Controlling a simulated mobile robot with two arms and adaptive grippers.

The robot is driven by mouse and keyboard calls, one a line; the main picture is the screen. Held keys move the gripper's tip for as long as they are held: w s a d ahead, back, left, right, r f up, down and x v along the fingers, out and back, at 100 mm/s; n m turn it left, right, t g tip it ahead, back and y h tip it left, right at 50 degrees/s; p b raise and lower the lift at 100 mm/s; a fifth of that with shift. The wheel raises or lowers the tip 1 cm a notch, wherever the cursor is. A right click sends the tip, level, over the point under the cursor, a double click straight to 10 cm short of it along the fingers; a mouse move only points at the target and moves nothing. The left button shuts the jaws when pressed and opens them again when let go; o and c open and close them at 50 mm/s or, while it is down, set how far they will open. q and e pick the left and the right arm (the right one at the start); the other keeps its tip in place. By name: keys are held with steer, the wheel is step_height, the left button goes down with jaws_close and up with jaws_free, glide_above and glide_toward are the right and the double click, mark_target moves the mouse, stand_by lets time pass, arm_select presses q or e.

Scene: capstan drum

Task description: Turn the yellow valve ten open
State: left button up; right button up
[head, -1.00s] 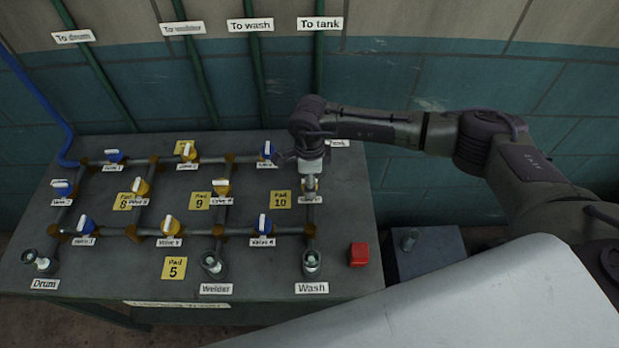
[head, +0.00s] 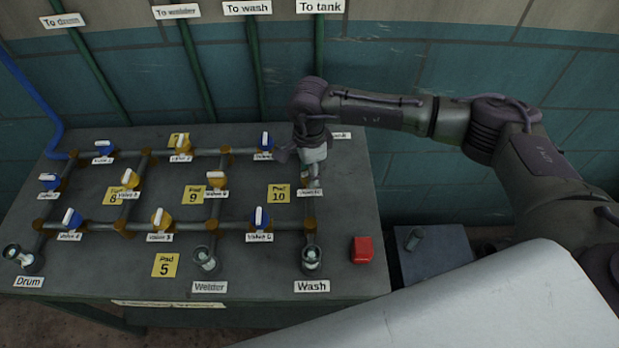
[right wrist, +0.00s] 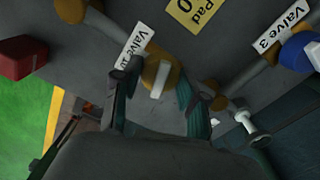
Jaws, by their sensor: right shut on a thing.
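Valve ten, with a yellow body and a white handle bar, shows in the right wrist view (right wrist: 157,76) beside its "Valve 10" label (right wrist: 132,46). In the head view it sits on the right-hand pipe right of the Pad 10 plate (head: 279,194), mostly hidden by my gripper. My right gripper (head: 312,180) reaches down onto it from above. In the right wrist view its two fingers (right wrist: 158,88) stand on either side of the valve's handle, and it is shut on the valve. My left gripper is not in view.
Other yellow and blue valves sit on the pipes to the left, including a blue one (head: 262,220) and a yellow one (head: 216,180). A red block (head: 362,249) and the Wash outlet (head: 311,258) stand near the table's front right. The wall is behind.

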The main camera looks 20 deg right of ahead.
steer(key=n+b, duration=1.1)
steer(key=b, duration=0.3)
steer(key=shift+f, duration=0.2)
steer(key=shift+r+n+b, duration=0.2)
steer(key=shift+n+b, duration=1.2)
steer(key=shift+n, duration=0.3)
steer(key=o, duration=1.1)
steer(key=shift+o, duration=0.2)
step_height(320, 180, up, 12)
